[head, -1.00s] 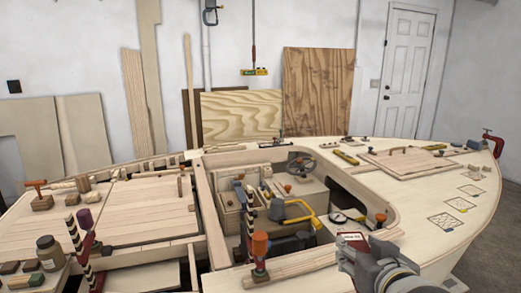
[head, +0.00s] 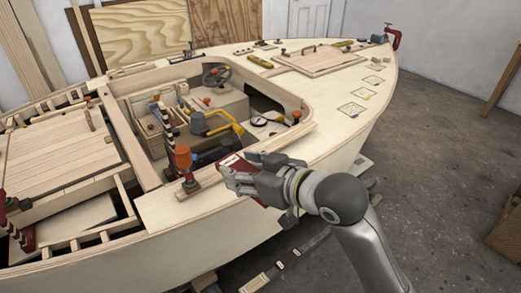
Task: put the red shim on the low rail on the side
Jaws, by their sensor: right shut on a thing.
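My right gripper (head: 243,176) is shut on a red block with a white label, which looks like the red shim (head: 231,160). It holds it over the near edge of the boat's side deck, beside an orange-topped clamp. The fingers hide part of the shim. Below the hull side, a long narrow strip (head: 318,240) runs low along the boat, partly behind my arm; it may be the low rail. Small light pieces lie on it. My left gripper is not in view.
The orange-topped clamp (head: 184,160) stands close to the left of my gripper. A red clamp (head: 20,230) is at the left. The concrete floor (head: 440,170) on the right is mostly clear.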

